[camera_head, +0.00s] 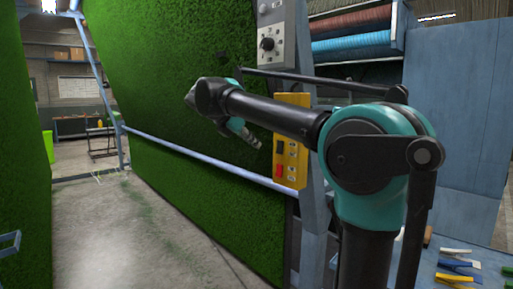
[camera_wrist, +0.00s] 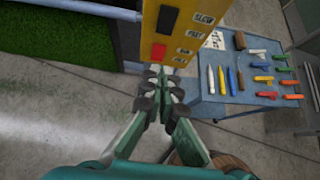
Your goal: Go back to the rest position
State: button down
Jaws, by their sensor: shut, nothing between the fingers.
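My gripper (camera_wrist: 160,88) is shut and empty in the wrist view, with its fingertips just below the lower end of the yellow control panel. In the head view my arm reaches left across the picture, and my gripper (camera_head: 251,138) hangs in front of the green turf (camera_head: 200,195), left of the yellow control panel (camera_head: 291,140). The panel carries a black switch, a red button and labelled buttons; it also shows in the wrist view (camera_wrist: 186,32). I cannot tell the exact gap between fingertips and panel.
A blue table (camera_wrist: 235,107) with several coloured tools and clips stands right of my gripper. A grey switch box (camera_head: 276,35) sits above the yellow panel. A blue rail (camera_head: 200,155) crosses the turf. The concrete floor (camera_head: 105,235) at the left is clear.

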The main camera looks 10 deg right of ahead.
jog(key=s+d+f+m+g+y, duration=0.1)
jog(key=s+d+f+m, duration=0.25)
jog(key=f, duration=0.45)
jog(key=s+d+f+m+g+y, duration=0.15)
jog(key=f+m, duration=0.25)
jog(key=f, duration=0.4)
jog(key=s+d+f+m+y, duration=0.1)
jog(key=s+d+f+m, duration=0.25)
jog(key=f, duration=0.45)
jog(key=s+d+f+m+y, duration=0.1)
jog(key=s+f+m+y, duration=0.4)
jog(key=s+f+m, duration=0.9)
jog(key=s+f, duration=0.4)
jog(key=f, duration=0.4)
jog(key=shift+d+f, duration=0.15)
jog(key=shift+t, duration=0.25)
